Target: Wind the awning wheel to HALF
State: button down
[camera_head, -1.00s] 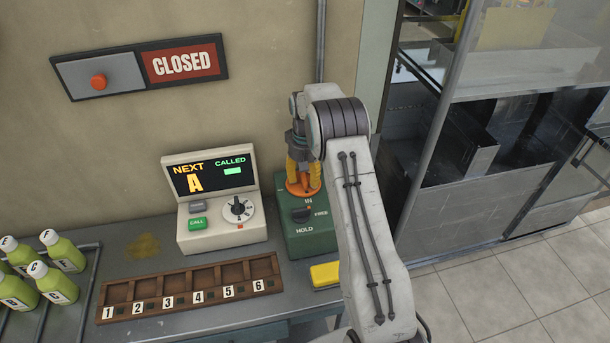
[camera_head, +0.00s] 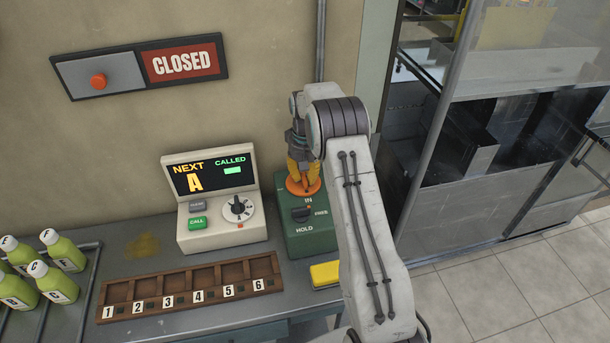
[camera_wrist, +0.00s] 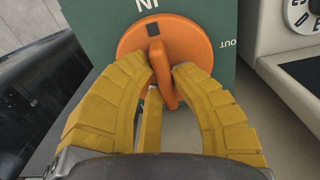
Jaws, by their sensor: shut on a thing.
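The orange awning wheel (camera_wrist: 185,48) sits on top of the green control box (camera_head: 312,236). A raised orange grip bar crosses the wheel, with a dark square mark near one end. My gripper (camera_wrist: 163,85) has its yellow fingers shut on that bar, as the wrist view shows. In the head view my gripper (camera_head: 303,170) points down at the wheel (camera_head: 297,188), partly hidden by my arm. The box reads IN and OUT by the wheel; HALF is not visible. A black knob (camera_head: 301,214) on the box's front has FREE and HOLD beside it.
A cream call console (camera_head: 221,232) stands just left of the box. A numbered wooden rack (camera_head: 190,290), a yellow block (camera_head: 325,274) and green bottles (camera_head: 65,253) are on the counter. A CLOSED sign (camera_head: 182,63) hangs on the wall. A glass-fronted cabinet stands right.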

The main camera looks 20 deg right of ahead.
jog(key=shift+n, duration=0.3)
jog(key=n, duration=0.2)
jog(key=shift+w+f+n+b, duration=0.1)
jog(key=shift+n+b, duration=0.2)
jog(key=shift+b, duration=0.1)
jog(key=n, duration=0.3)
jog(key=shift+n+b, duration=0.3)
jog(key=n, duration=0.6)
jog(key=shift+w+a, duration=0.1)
jog(key=shift+w, duration=0.05)
jog(key=n, duration=0.7)
jog(key=shift+a+n+b, duration=0.15)
jog(key=shift+n+b, duration=0.15)
jog(key=shift+b, duration=0.1)
jog(key=n, duration=0.6)
jog(key=shift+a, duration=0.15)
jog(key=shift+n, duration=0.4)
jog(key=c, duration=1.1)
grip_release()
